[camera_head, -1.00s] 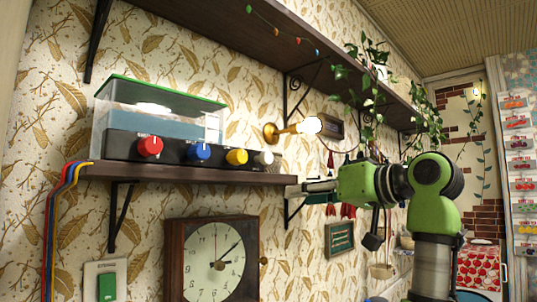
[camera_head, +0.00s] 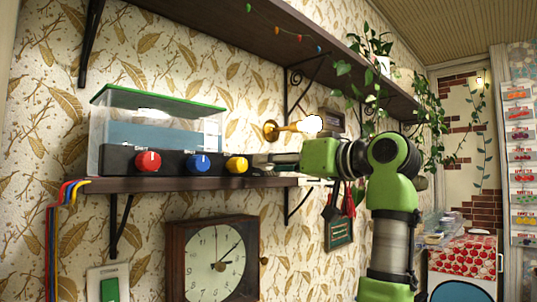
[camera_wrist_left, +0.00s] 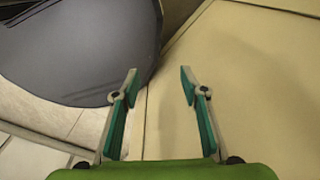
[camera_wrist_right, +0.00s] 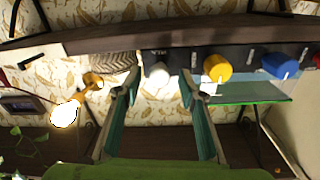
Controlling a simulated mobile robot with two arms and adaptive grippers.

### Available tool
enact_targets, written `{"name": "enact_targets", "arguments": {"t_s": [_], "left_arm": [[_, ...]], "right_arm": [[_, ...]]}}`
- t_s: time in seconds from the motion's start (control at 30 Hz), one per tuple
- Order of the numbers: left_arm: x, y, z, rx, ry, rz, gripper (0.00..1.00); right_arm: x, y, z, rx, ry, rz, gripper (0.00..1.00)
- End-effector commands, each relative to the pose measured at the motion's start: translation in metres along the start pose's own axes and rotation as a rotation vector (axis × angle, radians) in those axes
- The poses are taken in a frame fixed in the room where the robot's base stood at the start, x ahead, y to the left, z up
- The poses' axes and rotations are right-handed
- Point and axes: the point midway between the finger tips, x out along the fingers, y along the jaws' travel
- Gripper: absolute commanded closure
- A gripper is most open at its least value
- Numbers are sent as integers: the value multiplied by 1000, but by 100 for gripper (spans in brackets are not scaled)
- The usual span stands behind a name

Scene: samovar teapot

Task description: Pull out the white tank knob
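The water tank (camera_head: 155,132) with a green lid stands on a brown wall shelf (camera_head: 130,186). Its black front panel carries a red knob (camera_head: 148,160), a blue knob (camera_head: 199,161) and a yellow knob (camera_head: 237,165). The white tank knob (camera_wrist_right: 157,75) shows in the right wrist view, between and just beyond my right fingertips; in the head view my right gripper (camera_head: 262,161) hides it. My right gripper, also in its wrist view (camera_wrist_right: 160,83), is open around the line to the knob; contact cannot be told. My left gripper (camera_wrist_left: 160,72) is open and empty, away from the tank.
A lit wall lamp (camera_head: 300,126) is close above my right gripper. The yellow knob (camera_wrist_right: 217,68) is near one right finger. A clock (camera_head: 214,262) hangs below the shelf. An upper shelf (camera_head: 250,35) bears hanging plants. A dark round surface (camera_wrist_left: 80,45) is near my left gripper.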

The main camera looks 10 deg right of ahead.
Motion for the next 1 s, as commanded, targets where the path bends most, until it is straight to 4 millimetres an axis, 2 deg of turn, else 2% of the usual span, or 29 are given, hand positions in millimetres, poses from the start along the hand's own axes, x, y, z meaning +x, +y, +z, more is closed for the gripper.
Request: {"name": "enact_targets", "arguments": {"t_s": [0.03,0.2,0.5,0.63,0.67,0.87,1.0], "left_arm": [[-6,0,0,0,0,0,60],[-9,1,-1,0,0,1,60],[-9,1,0,-1,-1,1,60],[-9,1,0,-1,-1,1,60],[-9,1,0,-1,-1,1,60],[-5,1,0,-1,-1,1,60],[7,1,1,-2,-2,1,60]], "right_arm": [[7,0,-3,2,-1,0,63],[18,0,-1,0,0,1,63],[20,0,0,0,0,1,63],[20,1,0,0,1,1,97],[20,1,0,0,1,1,100],[16,2,1,-1,3,3,100],[-2,3,2,-2,5,4,100]]}}
